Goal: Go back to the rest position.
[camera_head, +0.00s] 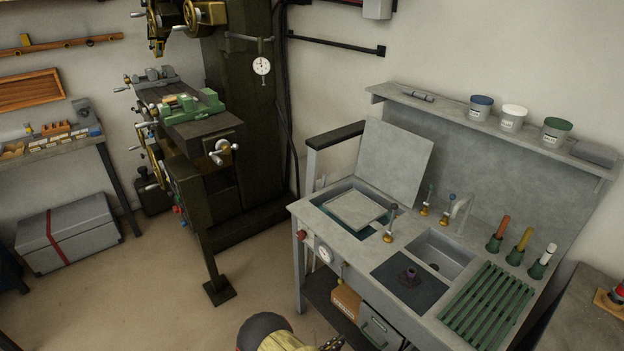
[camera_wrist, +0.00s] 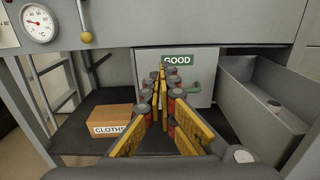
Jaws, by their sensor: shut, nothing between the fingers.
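My gripper (camera_wrist: 161,72) shows in the wrist view with its yellow fingers brought together at the tips and nothing between them. It is in front of the bench's lower part, facing a grey drawer front (camera_wrist: 205,77) labelled GOOD with a green handle. I cannot tell whether the fingertips touch that front. In the head view only a part of my arm shows at the bottom edge, and the fingertips are not clear there.
An open grey bin (camera_wrist: 262,98) is close on the right in the wrist view. A box labelled CLOTHS (camera_wrist: 113,118) sits on the lower shelf at left. The grey bench (camera_head: 405,270) overhangs this space. Bare floor (camera_head: 150,305) lies to the left.

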